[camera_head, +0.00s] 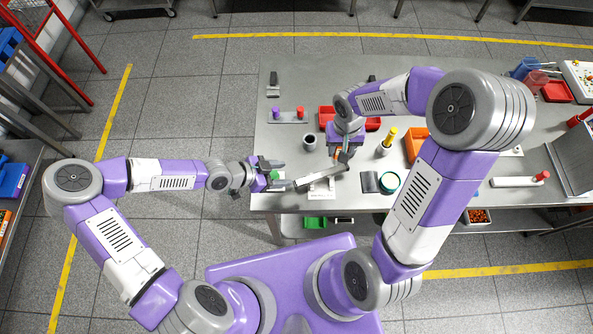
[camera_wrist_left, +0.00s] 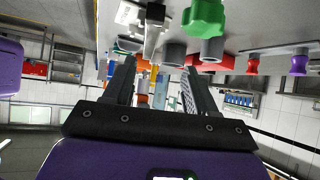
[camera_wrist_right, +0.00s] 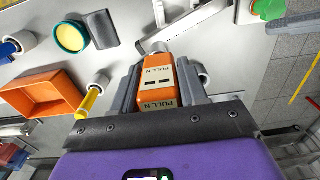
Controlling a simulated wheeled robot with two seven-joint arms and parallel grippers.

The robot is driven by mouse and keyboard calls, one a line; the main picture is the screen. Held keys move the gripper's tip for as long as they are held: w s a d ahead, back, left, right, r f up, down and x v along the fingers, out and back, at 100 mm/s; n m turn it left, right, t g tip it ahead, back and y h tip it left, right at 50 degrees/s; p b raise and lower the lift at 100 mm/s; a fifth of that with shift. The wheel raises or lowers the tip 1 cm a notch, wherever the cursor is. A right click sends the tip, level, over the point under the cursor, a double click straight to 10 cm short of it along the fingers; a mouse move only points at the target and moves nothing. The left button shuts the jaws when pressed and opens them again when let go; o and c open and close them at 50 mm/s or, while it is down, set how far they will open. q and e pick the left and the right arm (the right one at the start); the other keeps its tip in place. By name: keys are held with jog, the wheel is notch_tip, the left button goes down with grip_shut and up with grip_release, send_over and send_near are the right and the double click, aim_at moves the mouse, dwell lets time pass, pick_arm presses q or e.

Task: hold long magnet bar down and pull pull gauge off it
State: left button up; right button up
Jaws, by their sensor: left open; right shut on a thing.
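The pull gauge (camera_wrist_right: 157,85) is an orange block with PULL N labels and a silver tip. My right gripper (camera_wrist_right: 158,92) is shut around it, over the table in the head view (camera_head: 343,152). The long magnet bar (camera_head: 320,176) is a grey bar lying slantwise near the table's front edge; it also shows in the right wrist view (camera_wrist_right: 198,22). The gauge tip is at the bar's right end; I cannot tell whether they touch. My left gripper (camera_head: 268,177) is open near the bar's left end. Its spread fingers show in the left wrist view (camera_wrist_left: 158,72), with nothing between them.
A green knob (camera_wrist_left: 205,18) stands by my left gripper. Red bins and a dark cup (camera_head: 309,141) stand behind.

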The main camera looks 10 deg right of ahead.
aim_at(328, 172)
pick_arm(q)
jog(key=d+h, duration=0.1)
jog(key=d+f+h, duration=0.1)
jog(key=s+d+h, duration=0.1)
jog(key=d, duration=0.1)
jog(key=shift+f, duration=0.35)
jog(key=x, duration=1.1)
jog(key=shift+d+f, duration=0.2)
jog(key=shift+c, duration=0.4)
grip_shut()
jog(key=c, duration=0.5)
grip_release()
grip_shut()
